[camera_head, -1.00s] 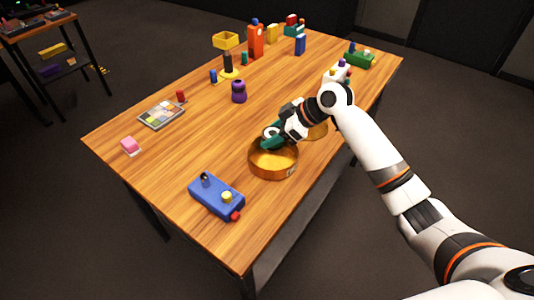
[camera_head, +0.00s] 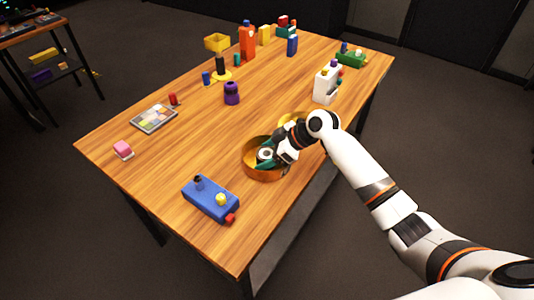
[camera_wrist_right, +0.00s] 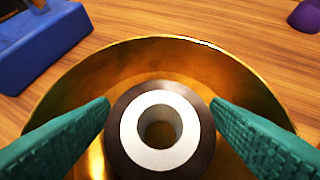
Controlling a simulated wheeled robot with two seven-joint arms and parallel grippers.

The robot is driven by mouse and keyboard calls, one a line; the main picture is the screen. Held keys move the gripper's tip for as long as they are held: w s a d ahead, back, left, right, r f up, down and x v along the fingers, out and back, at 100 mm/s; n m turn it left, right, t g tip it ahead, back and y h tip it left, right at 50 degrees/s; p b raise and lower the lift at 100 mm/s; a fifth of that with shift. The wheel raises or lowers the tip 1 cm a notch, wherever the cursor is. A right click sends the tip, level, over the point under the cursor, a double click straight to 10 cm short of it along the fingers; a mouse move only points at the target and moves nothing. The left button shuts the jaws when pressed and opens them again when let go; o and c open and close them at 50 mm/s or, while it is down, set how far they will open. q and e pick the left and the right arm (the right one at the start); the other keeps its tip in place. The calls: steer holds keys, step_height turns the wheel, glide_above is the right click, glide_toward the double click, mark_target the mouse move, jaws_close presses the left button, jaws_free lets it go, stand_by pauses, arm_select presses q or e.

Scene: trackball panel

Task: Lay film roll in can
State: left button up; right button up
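The film roll (camera_wrist_right: 182,157), dark with a white core, is between the green fingers of my right gripper (camera_wrist_right: 160,112) in the right wrist view. Both fingertips meet its sides, so the gripper looks shut on it. The round gold can (camera_wrist_right: 152,52) surrounds the roll; whether the roll touches its floor I cannot tell. In the head view, the can (camera_head: 262,175) sits near the table's front right edge, with my right gripper (camera_head: 266,158) reaching into it and partly hiding it. My left gripper is out of view.
A gold round piece (camera_head: 287,119) lies behind my wrist. A blue box (camera_head: 208,199) with knobs is nearer the front. A purple object (camera_head: 231,93), a palette tray (camera_head: 154,119) and a white block (camera_head: 325,84) stand farther off. The table middle is clear.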

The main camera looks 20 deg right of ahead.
steer(key=v, duration=1.2)
